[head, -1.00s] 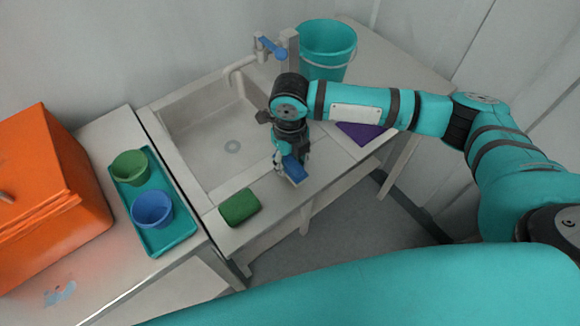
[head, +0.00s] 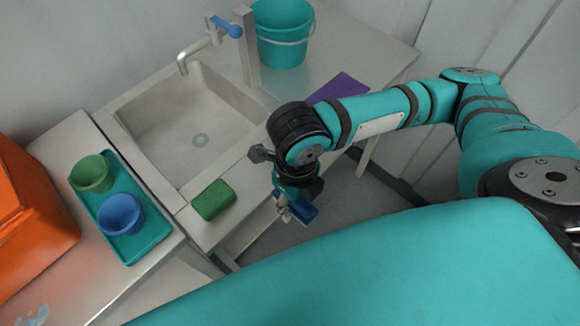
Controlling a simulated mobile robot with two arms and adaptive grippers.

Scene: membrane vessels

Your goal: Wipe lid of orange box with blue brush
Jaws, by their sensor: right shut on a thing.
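The orange box (head: 32,225) stands at the left edge of the head view, partly cut off; its lid is mostly out of frame. My right gripper (head: 287,207) is shut on the blue brush (head: 303,213), seen from above. It holds the brush in front of the sink counter's front edge, over the floor. The gripper's fingers are partly hidden by the wrist. My left gripper is not in view.
A teal tray (head: 146,252) with a green cup (head: 92,174) and a blue cup (head: 120,214) lies beside the box. A green sponge (head: 214,200) lies on the front rim of the sink (head: 185,125). A teal bucket (head: 281,50) and a purple cloth (head: 338,88) are behind my right arm.

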